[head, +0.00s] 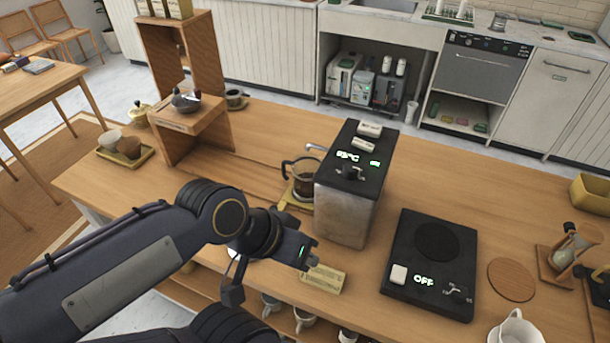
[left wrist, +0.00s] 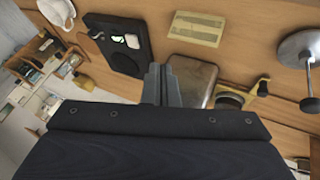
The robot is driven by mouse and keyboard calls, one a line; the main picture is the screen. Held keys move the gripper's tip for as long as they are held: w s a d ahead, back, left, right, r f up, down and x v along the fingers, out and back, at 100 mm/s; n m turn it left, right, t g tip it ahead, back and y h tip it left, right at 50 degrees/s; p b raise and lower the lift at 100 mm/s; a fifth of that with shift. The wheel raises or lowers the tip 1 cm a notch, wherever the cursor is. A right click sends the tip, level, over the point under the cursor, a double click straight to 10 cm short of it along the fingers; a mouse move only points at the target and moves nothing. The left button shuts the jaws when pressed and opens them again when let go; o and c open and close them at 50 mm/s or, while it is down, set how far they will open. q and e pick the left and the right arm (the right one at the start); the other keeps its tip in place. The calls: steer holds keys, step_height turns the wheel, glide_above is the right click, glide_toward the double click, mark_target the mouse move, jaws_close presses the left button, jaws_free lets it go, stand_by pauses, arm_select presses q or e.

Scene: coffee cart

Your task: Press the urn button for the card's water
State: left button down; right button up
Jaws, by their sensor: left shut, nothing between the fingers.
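The urn (head: 345,212) is a metal box with a black top that carries a lit green temperature readout, a dark knob and two pale buttons (head: 369,129). Its metal side shows in the left wrist view (left wrist: 200,72). A glass carafe (head: 304,188) stands at the urn's left side by the spout. The card (head: 325,279) lies on the counter in front of the urn and also shows in the left wrist view (left wrist: 197,28); its text is too small to read. My left gripper (head: 311,261) is shut and empty, in front of the urn and near the card. My right gripper is out of view.
A black hot plate (head: 430,264) reading OFF stands right of the urn, with a wooden disc (head: 512,280) and a white jug (head: 516,329) beyond. A wooden shelf stand (head: 193,135) is at the back left. Mugs hang or stand below the counter's front edge.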

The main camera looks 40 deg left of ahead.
arm_select(q)
step_height(320, 180, up, 7)
steer(key=p, duration=0.4)
steer(key=shift+f+p, duration=0.2)
steer(key=shift+p, duration=0.2)
steer(key=shift+w, duration=0.1)
stand_by(2.1)
step_height(320, 180, up, 8)
steer(key=r+n+t+y+b, duration=0.1)
steer(key=n+t+y+b, duration=0.25)
steer(key=n, duration=0.35)
glide_above(368, 129)
steer(key=shift+f, duration=0.25)
steer(key=shift+f, duration=0.1)
step_height(368, 129, down, 9)
steer(key=b, duration=0.7)
stand_by(0.6)
